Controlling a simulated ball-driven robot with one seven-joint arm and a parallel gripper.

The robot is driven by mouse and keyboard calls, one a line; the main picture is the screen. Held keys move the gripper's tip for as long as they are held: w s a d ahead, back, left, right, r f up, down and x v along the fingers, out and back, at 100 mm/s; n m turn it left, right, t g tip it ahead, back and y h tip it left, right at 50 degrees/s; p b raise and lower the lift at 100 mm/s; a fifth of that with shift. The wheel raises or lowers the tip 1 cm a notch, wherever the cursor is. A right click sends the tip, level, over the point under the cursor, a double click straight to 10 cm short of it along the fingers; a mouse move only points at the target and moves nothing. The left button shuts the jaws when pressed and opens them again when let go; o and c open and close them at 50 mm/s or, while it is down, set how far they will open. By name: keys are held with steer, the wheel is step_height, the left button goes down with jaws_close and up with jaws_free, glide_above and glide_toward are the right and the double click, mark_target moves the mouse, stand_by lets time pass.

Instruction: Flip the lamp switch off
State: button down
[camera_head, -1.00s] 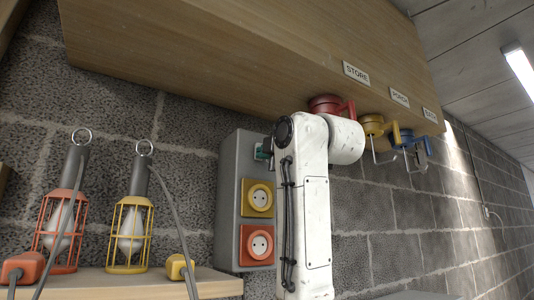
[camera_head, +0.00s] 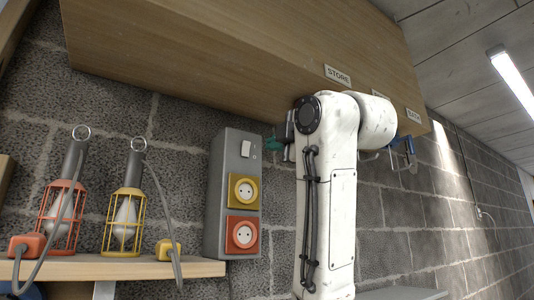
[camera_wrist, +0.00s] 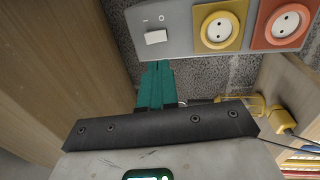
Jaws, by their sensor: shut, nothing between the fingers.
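The white rocker switch (camera_head: 246,149) is at the top of the grey wall box (camera_head: 214,210). The wrist view shows the rocker (camera_wrist: 156,36) close up, with marks I and O beside it; its tilt is hard to tell. My gripper (camera_head: 272,144) has teal fingers and is just right of the box, apart from the switch. In the wrist view the fingers (camera_wrist: 158,66) are shut and empty, pointing at the box edge below the rocker. A red caged lamp (camera_head: 62,215) and a yellow caged lamp (camera_head: 125,220) stand on the shelf; their bulbs look pale, not clearly lit.
The box carries a yellow socket (camera_head: 244,190) and a red socket (camera_head: 242,234), both empty. A red plug (camera_head: 27,245) and a yellow plug (camera_head: 167,249) lie on the wooden shelf (camera_head: 110,268). A wooden cabinet (camera_head: 230,50) overhangs the box; a blue reel (camera_head: 402,147) hangs beneath.

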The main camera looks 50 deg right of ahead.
steer(key=shift+b+v, duration=0.3)
steer(key=shift+v, duration=1.1)
